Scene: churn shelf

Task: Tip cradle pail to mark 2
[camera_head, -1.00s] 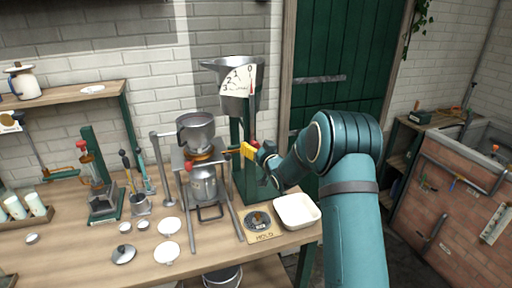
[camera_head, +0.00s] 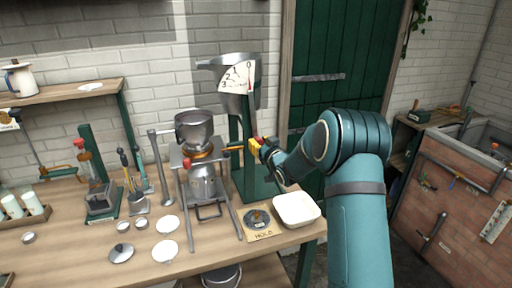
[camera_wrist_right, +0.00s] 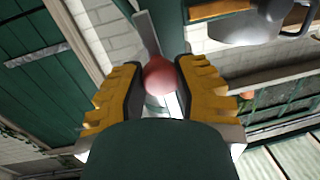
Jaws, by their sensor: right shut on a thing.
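The cradle pail (camera_head: 208,64) is a grey metal pail hung in a green stand (camera_head: 252,184) at the back right of the bench. A white dial (camera_head: 238,76) with numbered marks is on its side, and a red pointer shows near the 0 end. My right gripper (camera_head: 263,144) is at the stand below the dial. In the right wrist view its yellow fingers (camera_wrist_right: 158,82) are shut on a red ball knob (camera_wrist_right: 158,76) at the end of a flat metal lever (camera_wrist_right: 147,32). My left gripper is not in view.
A wooden plate marked HOLD (camera_head: 263,235) and a white dish (camera_head: 297,210) are at the bench's right end. Lids, tools and bottles crowd the left.

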